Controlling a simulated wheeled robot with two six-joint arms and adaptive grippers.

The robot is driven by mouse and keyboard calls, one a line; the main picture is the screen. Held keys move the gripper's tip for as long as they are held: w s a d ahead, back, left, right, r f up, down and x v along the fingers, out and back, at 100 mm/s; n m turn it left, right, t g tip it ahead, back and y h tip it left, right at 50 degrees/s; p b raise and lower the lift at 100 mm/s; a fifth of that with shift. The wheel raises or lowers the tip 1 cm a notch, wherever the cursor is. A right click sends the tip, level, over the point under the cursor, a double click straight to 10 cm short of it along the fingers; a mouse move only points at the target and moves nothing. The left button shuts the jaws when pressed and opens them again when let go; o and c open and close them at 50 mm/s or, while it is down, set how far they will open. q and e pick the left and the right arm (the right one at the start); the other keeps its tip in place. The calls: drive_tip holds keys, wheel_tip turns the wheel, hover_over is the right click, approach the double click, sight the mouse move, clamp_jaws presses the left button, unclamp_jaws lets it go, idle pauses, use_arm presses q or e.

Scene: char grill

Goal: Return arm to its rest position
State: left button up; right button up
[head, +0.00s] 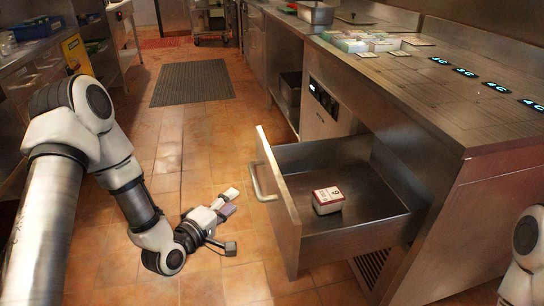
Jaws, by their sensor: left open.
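My left arm comes in from the left, and its gripper (228,201) hangs over the tiled floor, left of the open drawer. The gripper is open and empty, with its fingers pointing up and right toward the drawer's handle, apart from it. My right arm shows only as a white link at the lower right edge; its gripper is out of the picture.
An open steel drawer (360,232) juts out from the counter, with a small red-and-white box (327,200) inside. Its handle (262,182) faces my left gripper. Several packages (362,42) lie on the counter top (420,85). A dark mat (193,83) lies on the floor.

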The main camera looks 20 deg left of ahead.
use_arm(q)
drive_tip(key=shift+f, duration=0.1)
drive_tip(key=s+d+f+m+g+h, duration=0.15)
drive_tip(key=s+d+f+g, duration=0.35)
drive_tip(key=f, duration=0.5)
drive_tip(key=s+d+f+m+g+y, duration=0.25)
drive_tip(key=s+f+m+g, duration=0.55)
drive_tip(key=s+f, duration=0.8)
drive_tip(key=s+a+r+m+g+y, duration=0.2)
drive_tip(key=s+m+g, duration=0.15)
drive_tip(key=s, duration=0.45)
wheel_tip(320, 180, up, 18)
drive_tip(key=m+p, duration=0.1)
drive_tip(key=p, duration=1.7)
drive_tip(key=shift+w+r+p, duration=0.15)
drive_tip(key=shift+r+p, duration=0.1)
drive_tip(key=shift+p, duration=0.15)
